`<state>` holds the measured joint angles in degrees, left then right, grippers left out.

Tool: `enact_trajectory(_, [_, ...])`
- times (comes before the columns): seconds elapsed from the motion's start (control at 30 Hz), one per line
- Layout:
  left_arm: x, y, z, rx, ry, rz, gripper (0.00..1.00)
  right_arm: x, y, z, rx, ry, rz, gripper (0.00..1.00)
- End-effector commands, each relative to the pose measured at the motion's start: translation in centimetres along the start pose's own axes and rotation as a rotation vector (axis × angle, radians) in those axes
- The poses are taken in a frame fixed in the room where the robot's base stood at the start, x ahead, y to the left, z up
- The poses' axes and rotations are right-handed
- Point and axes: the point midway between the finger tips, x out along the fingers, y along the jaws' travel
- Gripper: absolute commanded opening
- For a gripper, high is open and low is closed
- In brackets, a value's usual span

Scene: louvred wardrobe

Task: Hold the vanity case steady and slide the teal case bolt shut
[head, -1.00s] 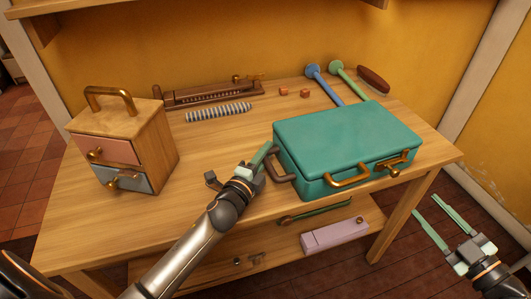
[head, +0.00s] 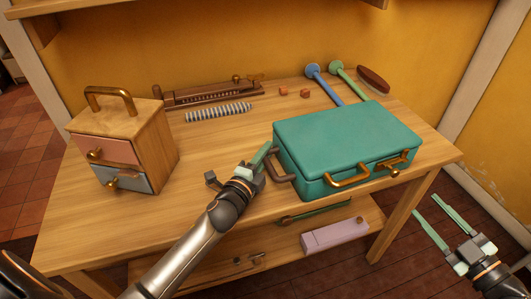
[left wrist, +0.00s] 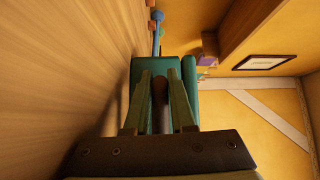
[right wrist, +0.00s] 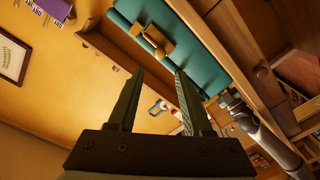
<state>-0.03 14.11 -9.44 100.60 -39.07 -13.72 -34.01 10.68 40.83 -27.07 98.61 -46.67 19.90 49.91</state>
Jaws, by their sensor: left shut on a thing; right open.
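The teal vanity case (head: 345,135) lies shut and flat on the table, with a brass front handle (head: 347,177). The brass case bolt (head: 397,163) is on its front face at the right, with a round knob. The bolt also shows in the right wrist view (right wrist: 157,40). My left gripper (head: 266,152) is shut on the brown side handle (head: 285,166) at the case's left end. In the left wrist view the handle (left wrist: 160,100) sits between the fingers. My right gripper (head: 426,205) is open and empty, off the table's right front corner, apart from the case.
A wooden drawer box (head: 125,145) stands at the left. A brown rack (head: 205,95), striped spring (head: 218,112), small blocks (head: 305,93), blue and green tools (head: 337,68) and a brush (head: 373,79) lie behind. A lilac box (head: 335,235) is on the lower shelf.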

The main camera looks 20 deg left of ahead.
Motion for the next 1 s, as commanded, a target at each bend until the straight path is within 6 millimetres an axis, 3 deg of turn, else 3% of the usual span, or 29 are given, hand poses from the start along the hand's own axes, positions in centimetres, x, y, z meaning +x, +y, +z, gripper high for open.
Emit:
enact_trajectory(0.2, [0.0, 0.1, 0.0, -0.003, 0.000, 0.001, 0.00, 0.0, 0.0, 0.0, 0.000, 0.000, 0.000, 0.48])
enact_trajectory(0.57, [0.0, 0.1, 0.0, -0.004, 0.000, 0.001, 0.00, 0.0, -0.4, -0.1, -0.032, 0.000, 0.000, 0.07])
enact_trajectory(0.63, [0.0, 0.1, 0.0, -0.004, 0.000, 0.001, 0.00, -0.1, -0.9, -0.3, -0.089, 0.002, 0.002, 0.00])
enact_trajectory(1.0, [0.0, 0.1, 0.0, -0.004, -0.001, 0.002, 0.00, -1.0, -5.3, -2.3, -0.713, -0.017, 0.040, 0.00])
